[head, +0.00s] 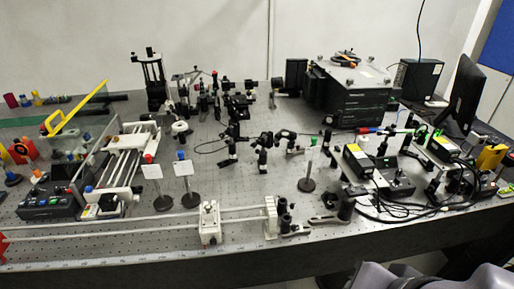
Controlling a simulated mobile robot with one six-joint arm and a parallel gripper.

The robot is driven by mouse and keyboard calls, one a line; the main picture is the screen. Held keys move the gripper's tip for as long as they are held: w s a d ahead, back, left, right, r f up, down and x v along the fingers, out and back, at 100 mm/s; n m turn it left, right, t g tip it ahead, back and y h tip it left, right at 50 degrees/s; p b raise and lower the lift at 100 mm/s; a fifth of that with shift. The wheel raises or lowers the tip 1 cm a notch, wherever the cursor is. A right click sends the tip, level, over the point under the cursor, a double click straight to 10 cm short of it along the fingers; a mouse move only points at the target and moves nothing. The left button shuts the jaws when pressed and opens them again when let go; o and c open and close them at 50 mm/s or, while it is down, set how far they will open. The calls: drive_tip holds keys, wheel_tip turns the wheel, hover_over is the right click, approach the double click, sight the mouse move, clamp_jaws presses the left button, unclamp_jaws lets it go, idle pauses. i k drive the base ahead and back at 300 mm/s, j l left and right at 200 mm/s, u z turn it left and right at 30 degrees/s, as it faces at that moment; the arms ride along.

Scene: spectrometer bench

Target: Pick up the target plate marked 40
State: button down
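The left plate (152,172) has a red knob on top, and the right plate (183,169) has a blue knob on top. A third post (307,178) with a round base and a green top stands alone near the middle, with a narrow pale plate on it. The markings are too small to read, so I cannot tell which plate is marked 40.
A white rail (140,232) with a white carriage (209,222) runs along the front. Optical mounts crowd the middle and back. A large dark box (352,100) stands at the back, with cables and instruments on the right. Bare bench (245,190) lies between the blue-topped and green-topped posts.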

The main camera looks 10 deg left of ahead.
sight(191, 200)
drive_tip(key=u, duration=1.4)
drive_tip(key=i+j+u, duration=0.1)
drive_tip(key=i, duration=0.3)
drive_tip(key=i+j+u, duration=0.15)
drive_tip(key=i, duration=0.25)
drive_tip(key=i+j+u, duration=0.1)
drive_tip(key=i, duration=0.3)
drive_tip(key=j, duration=0.1)
